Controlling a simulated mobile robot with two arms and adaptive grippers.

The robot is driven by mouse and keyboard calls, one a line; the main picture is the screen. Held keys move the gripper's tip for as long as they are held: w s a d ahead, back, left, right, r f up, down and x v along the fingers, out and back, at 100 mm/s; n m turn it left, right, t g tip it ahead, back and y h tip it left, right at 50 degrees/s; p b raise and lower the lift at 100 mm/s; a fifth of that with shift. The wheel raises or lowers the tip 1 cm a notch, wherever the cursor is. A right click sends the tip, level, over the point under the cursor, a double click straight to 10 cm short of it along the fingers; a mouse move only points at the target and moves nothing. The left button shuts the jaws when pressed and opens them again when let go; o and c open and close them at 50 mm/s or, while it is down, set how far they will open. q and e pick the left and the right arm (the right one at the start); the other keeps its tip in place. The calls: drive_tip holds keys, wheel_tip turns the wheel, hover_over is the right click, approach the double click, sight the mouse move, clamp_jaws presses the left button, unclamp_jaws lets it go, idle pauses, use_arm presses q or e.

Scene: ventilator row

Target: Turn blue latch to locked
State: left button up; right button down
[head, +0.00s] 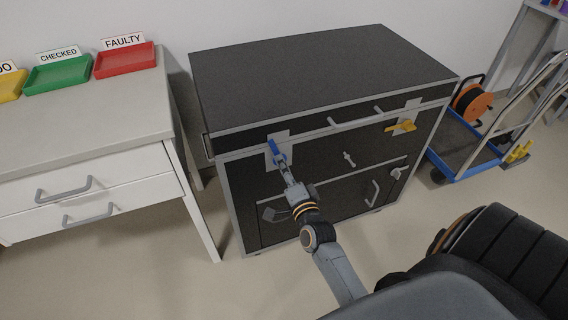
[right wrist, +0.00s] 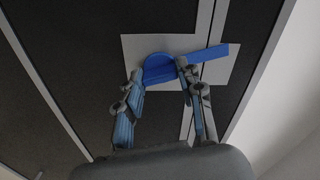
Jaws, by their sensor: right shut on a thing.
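The blue latch (head: 275,148) is on a light plate at the upper left of the dark case's front (head: 245,185). In the head view it slants, upper end leaning left. My right gripper (head: 284,166) reaches it from below and is shut on it. In the right wrist view, the fingers (right wrist: 158,78) lie on either side of the latch's rounded blue part. The latch's bar (right wrist: 214,54) sticks out to the right across the seam. The fingers hide part of the latch. My left gripper is not in view.
A yellow latch (head: 403,126) and a grey handle (head: 357,117) are on the same case front. A white drawer table (head: 130,120) with green (head: 60,74) and red (head: 125,60) trays stands left. A blue trolley (head: 462,150) stands right. Floor is clear in front of the table.

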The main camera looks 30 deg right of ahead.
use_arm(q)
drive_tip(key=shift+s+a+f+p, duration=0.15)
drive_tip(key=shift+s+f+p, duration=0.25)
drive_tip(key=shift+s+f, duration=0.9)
use_arm(e)
drive_tip(key=shift+m, duration=1.7)
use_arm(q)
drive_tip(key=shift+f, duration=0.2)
use_arm(e)
drive_tip(key=c, duration=0.8)
unclamp_jaws()
drive_tip(key=shift+c, duration=0.2)
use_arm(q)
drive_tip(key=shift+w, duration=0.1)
use_arm(e)
drive_tip(key=v, duration=1.2)
